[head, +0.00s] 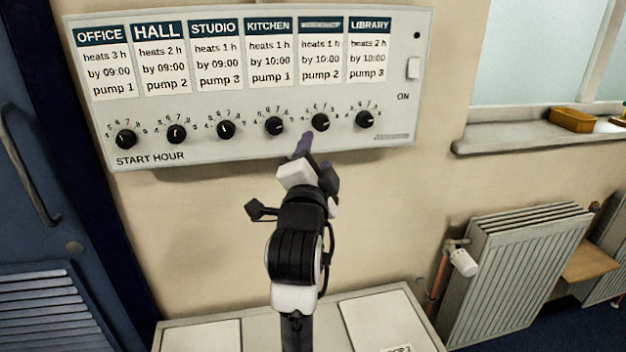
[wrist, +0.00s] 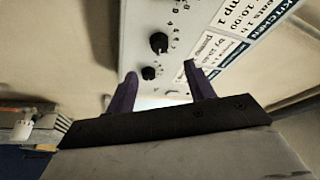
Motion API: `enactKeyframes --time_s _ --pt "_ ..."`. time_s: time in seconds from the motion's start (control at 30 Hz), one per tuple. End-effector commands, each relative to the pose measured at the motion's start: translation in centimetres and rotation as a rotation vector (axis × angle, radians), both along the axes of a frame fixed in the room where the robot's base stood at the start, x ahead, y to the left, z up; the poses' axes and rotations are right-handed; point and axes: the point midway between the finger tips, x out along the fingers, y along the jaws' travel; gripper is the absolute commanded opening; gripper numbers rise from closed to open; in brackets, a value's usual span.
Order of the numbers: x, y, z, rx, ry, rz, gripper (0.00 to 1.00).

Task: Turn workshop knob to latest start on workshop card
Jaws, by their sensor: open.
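The workshop knob (head: 320,122) is the fifth black knob in the row on the white control panel, with a ring of hour numbers around it. Its pointer is too small to read surely. The workshop card (head: 321,64) above it reads heats 1 h, by 10:00, pump 2; its heading is blurred. My gripper (head: 304,142) is open and empty, just below and left of the knob, apart from it. In the wrist view my gripper's two fingers (wrist: 160,84) frame the panel's lower part; the knob there (wrist: 159,43) appears to be the workshop one.
The kitchen knob (head: 275,125) and library knob (head: 366,119) flank it closely. A white switch (head: 413,68) marked ON is at the panel's right. A radiator (head: 525,265) and a window sill (head: 535,134) stand right, a blue door (head: 35,170) left. A pale cabinet top lies below.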

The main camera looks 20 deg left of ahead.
Motion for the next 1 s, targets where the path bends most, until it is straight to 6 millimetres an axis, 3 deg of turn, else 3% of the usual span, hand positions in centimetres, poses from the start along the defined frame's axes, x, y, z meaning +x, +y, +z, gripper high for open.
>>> enactKeyframes --time_s 0.1,0.3,0.83,1.0 --pt "-2.0 -0.5 -0.5 0.001 -0.002 0.002 0.54" --pt "-3.6 -0.9 -0.7 0.0 0.0 0.001 0.54" --pt "-3.8 -0.9 -0.7 -0.001 -0.002 0.001 0.54" --pt "-6.1 1.8 2.2 -0.089 -0.186 0.057 0.54"
